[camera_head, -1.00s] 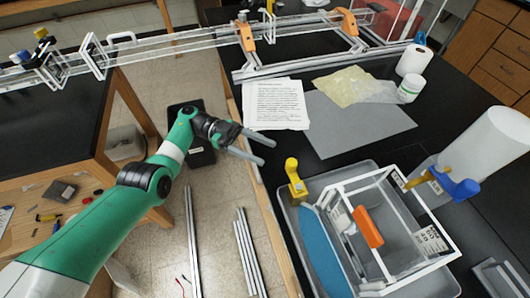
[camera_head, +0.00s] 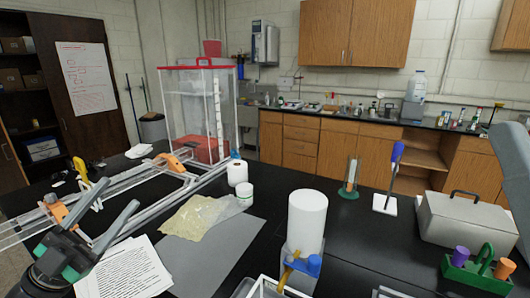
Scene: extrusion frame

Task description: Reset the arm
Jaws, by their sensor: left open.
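My left gripper (camera_head: 121,193) shows at the lower left. Its two grey fingers are spread apart, point up and away, and hold nothing. In the picture it overlaps the near part of the extrusion frame (camera_head: 130,190), with clear rails and orange clamps; I cannot tell how far apart they are. The printed paper sheet (camera_head: 125,270) lies just right of the gripper. Most of my left arm is outside the picture.
A grey mat (camera_head: 225,255) with a yellowish sheet (camera_head: 195,215), a paper roll (camera_head: 238,173) and a white tub (camera_head: 245,193) lie mid-bench. A tall white cylinder (camera_head: 307,220), grey case (camera_head: 465,218) and green rack (camera_head: 482,272) stand right.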

